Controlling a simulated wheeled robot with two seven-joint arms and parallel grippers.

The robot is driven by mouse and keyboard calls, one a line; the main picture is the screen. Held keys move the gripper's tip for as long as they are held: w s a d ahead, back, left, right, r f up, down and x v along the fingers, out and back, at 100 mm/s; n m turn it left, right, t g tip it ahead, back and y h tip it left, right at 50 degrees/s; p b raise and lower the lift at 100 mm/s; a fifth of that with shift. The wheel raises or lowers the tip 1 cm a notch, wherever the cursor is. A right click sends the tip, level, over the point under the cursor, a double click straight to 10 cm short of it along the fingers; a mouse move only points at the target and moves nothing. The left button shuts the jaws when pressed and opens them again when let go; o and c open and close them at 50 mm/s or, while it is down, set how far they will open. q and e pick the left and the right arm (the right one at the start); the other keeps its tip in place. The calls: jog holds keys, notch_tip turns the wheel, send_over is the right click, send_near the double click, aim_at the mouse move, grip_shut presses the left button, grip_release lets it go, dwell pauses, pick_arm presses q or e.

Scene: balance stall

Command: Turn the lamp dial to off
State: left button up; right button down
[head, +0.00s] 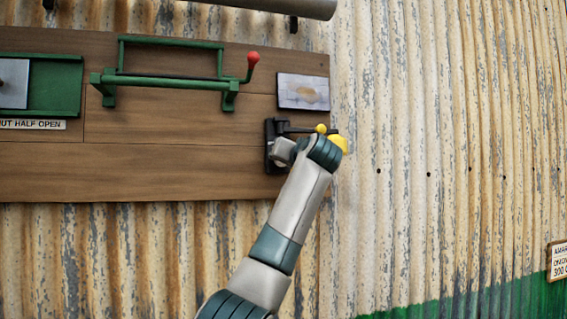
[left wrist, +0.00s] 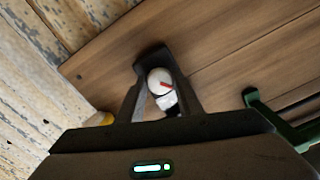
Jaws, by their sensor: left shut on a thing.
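A dark mount (head: 270,146) shows there, with a rod ending in a yellow ball (head: 321,128). A yellow shade-like part (head: 339,144) shows beside my wrist. My right gripper is not in view.
The wooden board (head: 180,170) hangs on a rusty corrugated wall (head: 430,120). It carries a green bar frame with a red-knobbed lever (head: 253,59), a green sliding hatch (head: 55,85) and a small picture plate (head: 302,92).

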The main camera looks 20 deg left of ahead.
pick_arm(q)
jog(key=shift+f+n, duration=0.15)
jog(key=shift+n, duration=1)
jog(key=shift+f+n, duration=0.1)
jog(key=shift+n, duration=1.05)
jog(key=o, duration=1)
jog(key=shift+r, duration=0.1)
jog(key=shift+o, duration=0.2)
jog(key=shift+r, duration=0.1)
jog(key=shift+s+d, duration=0.1)
